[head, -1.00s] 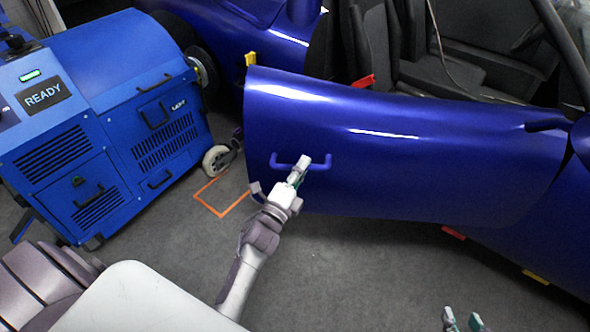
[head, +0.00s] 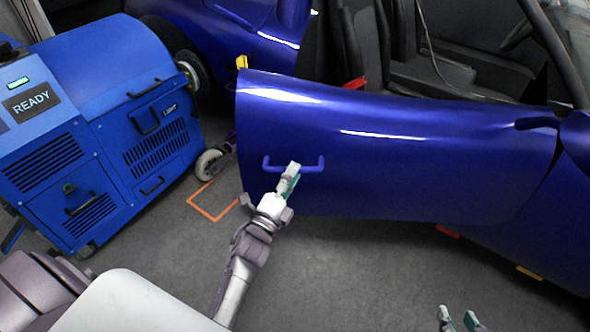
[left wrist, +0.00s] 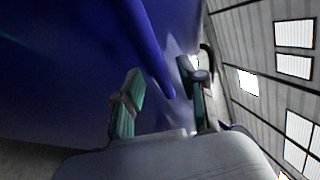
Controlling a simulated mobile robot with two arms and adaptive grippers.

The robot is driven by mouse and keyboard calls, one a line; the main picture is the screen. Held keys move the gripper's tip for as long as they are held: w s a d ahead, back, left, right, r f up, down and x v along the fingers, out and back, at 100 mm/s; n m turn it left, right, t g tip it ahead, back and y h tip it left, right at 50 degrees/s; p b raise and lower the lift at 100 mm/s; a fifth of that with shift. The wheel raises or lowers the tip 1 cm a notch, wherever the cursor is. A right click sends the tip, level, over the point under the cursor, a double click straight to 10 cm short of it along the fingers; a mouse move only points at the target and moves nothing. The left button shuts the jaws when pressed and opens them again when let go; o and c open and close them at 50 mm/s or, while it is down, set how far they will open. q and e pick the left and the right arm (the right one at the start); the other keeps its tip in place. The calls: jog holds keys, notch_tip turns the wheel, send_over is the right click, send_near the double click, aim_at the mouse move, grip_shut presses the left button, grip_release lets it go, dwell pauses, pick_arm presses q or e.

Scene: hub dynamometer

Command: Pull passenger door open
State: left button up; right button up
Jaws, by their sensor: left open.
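The blue passenger door (head: 400,165) stands swung out from the car, with the seats visible behind it. Its blue bar handle (head: 312,166) is on the outer face, left of the middle. My left gripper (head: 291,172) is at the handle, covering part of the bar in the head view. In the left wrist view the handle bar (left wrist: 152,62) runs between the two open fingers of my left gripper (left wrist: 160,100). Whether a finger touches the bar I cannot tell. My right gripper (head: 458,318) is at the bottom edge of the head view, fingertips apart, away from the door.
A blue wheeled machine with a READY screen (head: 32,100) stands at the left, its caster (head: 208,163) near the door's free edge. An orange floor outline (head: 212,205) lies between them. Grey floor (head: 350,265) in front of the door is clear.

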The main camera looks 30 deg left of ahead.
pick_arm(q)
jog(key=v, duration=1)
